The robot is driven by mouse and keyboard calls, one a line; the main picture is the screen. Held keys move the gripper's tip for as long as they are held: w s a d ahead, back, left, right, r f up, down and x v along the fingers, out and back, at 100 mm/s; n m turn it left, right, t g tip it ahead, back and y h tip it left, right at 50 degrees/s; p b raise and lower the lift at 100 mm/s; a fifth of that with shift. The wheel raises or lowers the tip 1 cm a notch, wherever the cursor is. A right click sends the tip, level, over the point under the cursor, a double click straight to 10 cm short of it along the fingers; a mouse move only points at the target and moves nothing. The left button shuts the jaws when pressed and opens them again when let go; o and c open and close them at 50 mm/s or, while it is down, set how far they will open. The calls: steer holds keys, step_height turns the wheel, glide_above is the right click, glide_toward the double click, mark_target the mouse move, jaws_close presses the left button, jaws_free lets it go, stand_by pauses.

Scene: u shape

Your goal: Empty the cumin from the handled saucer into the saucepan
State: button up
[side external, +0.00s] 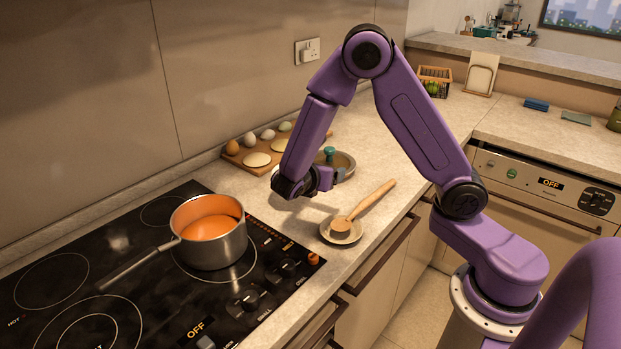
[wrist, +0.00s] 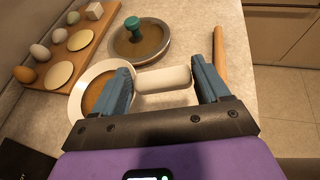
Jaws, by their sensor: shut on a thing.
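The handled saucer (wrist: 76,88) is a white round dish holding brown cumin (wrist: 97,96), seen in the wrist view left of my fingers. A pale block-like part (wrist: 163,80), apparently its handle, lies between the two blue-grey fingers. My gripper (wrist: 164,87) is shut on it. In the side view my gripper (side external: 322,180) is over the counter, right of the hob, and the saucer is hidden there. I cannot tell whether it is clear of the counter. The steel saucepan (side external: 222,252) stands on the hob at left and holds orange liquid (side external: 208,242).
A wooden spoon (side external: 370,201) rests on a small dish (side external: 341,238) near the counter's front edge. A metal bowl (wrist: 162,57) with a teal-knobbed item (wrist: 132,25) sits beyond my fingers. A board (wrist: 92,40) holds eggs and pale discs. The saucepan's handle (side external: 140,267) points left-front.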

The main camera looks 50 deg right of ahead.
steer(key=s+a+r, duration=0.1)
steer(key=s+r, duration=0.2)
steer(key=s, duration=0.4)
steer(key=w+a+f+n+t+y, duration=0.2)
steer(key=w+a+n+t+y, duration=0.75)
steer(key=w, duration=0.55)
step_height(320, 180, up, 6)
steer(key=a+n+t+h, duration=0.1)
steer(key=a+n+h, duration=0.1)
steer(key=n, duration=0.1)
steer(key=shift+a+f+n, duration=0.25)
steer(key=shift+a+n, duration=0.05)
steer(key=shift+n, duration=0.05)
steer(key=shift+s+a+r+n+t+h, duration=0.1)
steer(key=shift+a+r+n+t+h, duration=0.1)
steer(key=shift+a+r+n+t, duration=0.3)
steer(key=shift+s+a+r+n+t+h, duration=0.15)
steer(key=shift+a+r+n, duration=0.15)
steer(key=shift+r, duration=0.4)
steer(key=shift+s+a+r+n+t+h, duration=0.1)
steer(key=shift+a+r+n+t+h, duration=0.1)
steer(key=shift+a+r+n+t, duration=0.3)
steer(key=shift+d, duration=0.15)
